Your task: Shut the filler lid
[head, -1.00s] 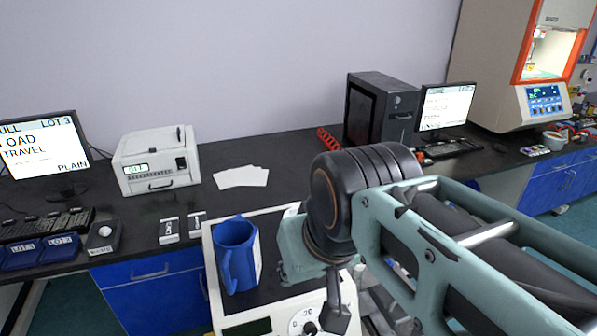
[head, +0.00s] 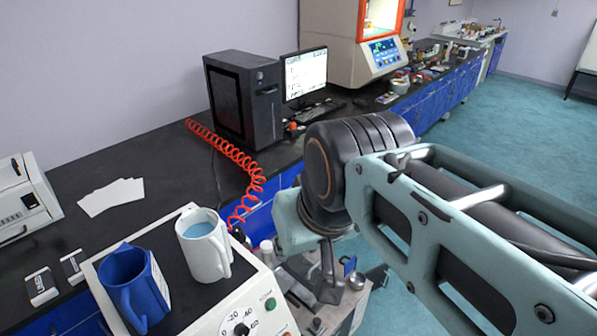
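I cannot make out the filler lid in the head view. A white jug (head: 203,245) holding light blue liquid and an empty-looking blue jug (head: 130,283) stand on the dark top of a white unit (head: 262,297) with a dial and a green button. My gripper (head: 318,290) hangs below my wrist, right of this unit and apart from both jugs. Its dark fingers blend with the grey clutter behind them, so I cannot tell whether they are open or shut.
A dark bench (head: 120,205) runs along the wall with white cards (head: 110,197), a black computer tower (head: 243,100), a monitor (head: 303,75) and a coiled red hose (head: 225,150). A large beige machine (head: 330,45) stands behind. Open teal floor (head: 520,125) lies at right.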

